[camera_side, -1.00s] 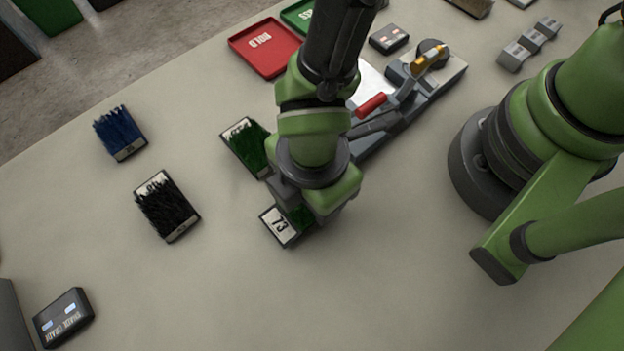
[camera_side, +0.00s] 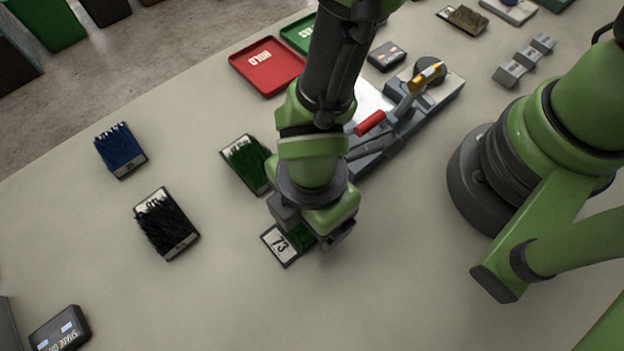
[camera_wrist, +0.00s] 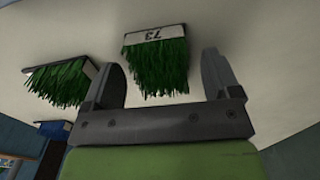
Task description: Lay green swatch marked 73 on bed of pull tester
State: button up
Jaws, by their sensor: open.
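The green swatch marked 73 (camera_side: 282,246) lies on the table, its white label showing and its green tuft partly hidden by my gripper (camera_side: 312,232). In the wrist view, the swatch (camera_wrist: 157,68) sits between the two fingers of my gripper (camera_wrist: 162,72), with gaps on both sides. My gripper is open and holds nothing. The pull tester (camera_side: 400,112), with a red handle and a yellow part, stands beyond my arm at upper right. A bright flat plate (camera_side: 372,98) on it may be its bed; my arm hides part of it.
Another green swatch (camera_side: 250,166) lies close on the left of my gripper; it also shows in the wrist view (camera_wrist: 62,82). Black (camera_side: 166,225) and blue (camera_side: 121,150) swatches lie further left. A red HOLD tray (camera_side: 267,66) stands behind.

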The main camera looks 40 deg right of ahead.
notch_tip(320, 180, up, 12)
jog(key=w+d+r+m+t+y, duration=0.2)
jog(key=w+d+r+m, duration=0.3)
jog(key=d+r+m, duration=0.5)
jog(key=s+d+r+m+t, duration=0.4)
jog(key=d+r+m, duration=0.4)
jog(key=d+m, duration=0.3)
jog(key=shift+s+d+t, duration=0.4)
jog(key=shift+s+d, duration=0.15)
jog(key=shift+s, duration=0.05)
jog(key=shift+o, duration=0.5)
jog(key=shift+s+d+r+m, duration=0.1)
jog(key=shift+s+d+m, duration=0.15)
jog(key=shift+m, duration=0.35)
